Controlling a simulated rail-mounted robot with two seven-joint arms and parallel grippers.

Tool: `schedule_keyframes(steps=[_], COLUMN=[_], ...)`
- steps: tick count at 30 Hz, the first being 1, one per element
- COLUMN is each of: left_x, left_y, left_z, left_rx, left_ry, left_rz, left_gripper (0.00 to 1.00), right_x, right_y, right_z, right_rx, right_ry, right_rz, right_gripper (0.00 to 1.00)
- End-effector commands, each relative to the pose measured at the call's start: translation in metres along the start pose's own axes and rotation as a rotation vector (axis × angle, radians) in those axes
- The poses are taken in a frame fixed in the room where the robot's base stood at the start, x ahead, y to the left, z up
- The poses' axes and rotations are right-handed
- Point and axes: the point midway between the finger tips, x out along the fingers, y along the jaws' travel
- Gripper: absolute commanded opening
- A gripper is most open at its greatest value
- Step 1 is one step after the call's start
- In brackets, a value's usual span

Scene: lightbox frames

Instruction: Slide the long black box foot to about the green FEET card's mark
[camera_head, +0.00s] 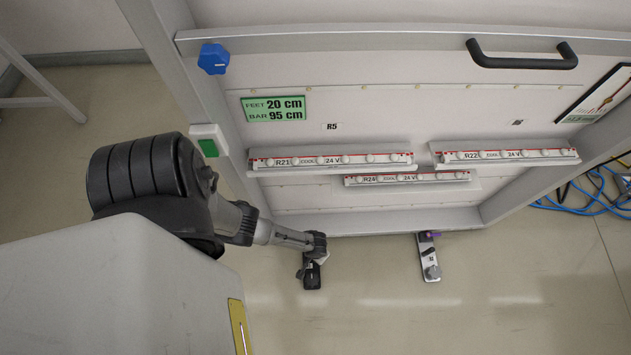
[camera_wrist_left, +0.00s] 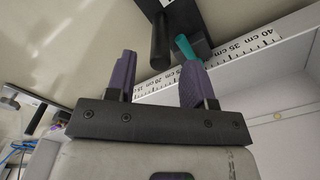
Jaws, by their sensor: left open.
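The black box foot (camera_head: 312,277) stands on the floor below the frame's lower edge, partly hidden by my left gripper (camera_head: 317,252). In the left wrist view the foot (camera_wrist_left: 193,20) is at the top, with a black upright knob (camera_wrist_left: 160,42) and a teal pointer (camera_wrist_left: 184,46) over the white ruler (camera_wrist_left: 252,42). My left gripper (camera_wrist_left: 157,62) is open, its purple fingers apart near the knob; contact is unclear. A finger hides the ruler part by the pointer; 35 and 40 cm show to the right. The green card (camera_head: 273,108) reads FEET 20 cm, BAR 95 cm.
A second foot (camera_head: 428,258) with a purple part stands to the right along the lower edge. Light bars (camera_head: 330,161) sit on the panel above. Blue cables (camera_head: 600,190) lie at far right. The floor in front is clear.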

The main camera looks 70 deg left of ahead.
Motion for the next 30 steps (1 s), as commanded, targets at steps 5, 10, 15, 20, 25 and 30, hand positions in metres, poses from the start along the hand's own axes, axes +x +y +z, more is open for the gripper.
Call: schedule_keyframes(steps=[5, 10, 15, 20, 25, 30], left_x=[0.023, 0.031, 0.033, 0.033, 0.033, 0.033], left_y=[0.0, 0.0, 0.0, 0.0, 0.0, 0.0], left_z=[0.0, 0.0, 0.0, 0.0, 0.0, 0.0], left_rx=[0.001, 0.0, 0.0, 0.0, 0.0, 0.0], left_ry=[0.0, 0.0, 0.0, 0.0, 0.0, 0.0], left_rz=[0.0, 0.0, 0.001, 0.001, 0.001, 0.0], left_gripper=[0.48, 0.48, 0.48, 0.48, 0.44, 0.28], right_x=[0.019, 0.025, 0.027, 0.027, 0.027, 0.027], right_y=[-0.001, -0.002, -0.003, -0.004, -0.004, -0.004], right_z=[0.006, 0.008, 0.008, 0.008, 0.008, 0.008], right_rx=[0.001, 0.004, 0.008, 0.011, 0.01, 0.01], right_ry=[0.0, 0.001, 0.001, 0.002, 0.002, 0.002], right_rz=[-0.001, -0.003, -0.006, -0.008, -0.008, -0.007], right_gripper=[0.41, 0.41, 0.41, 0.41, 0.41, 0.41])
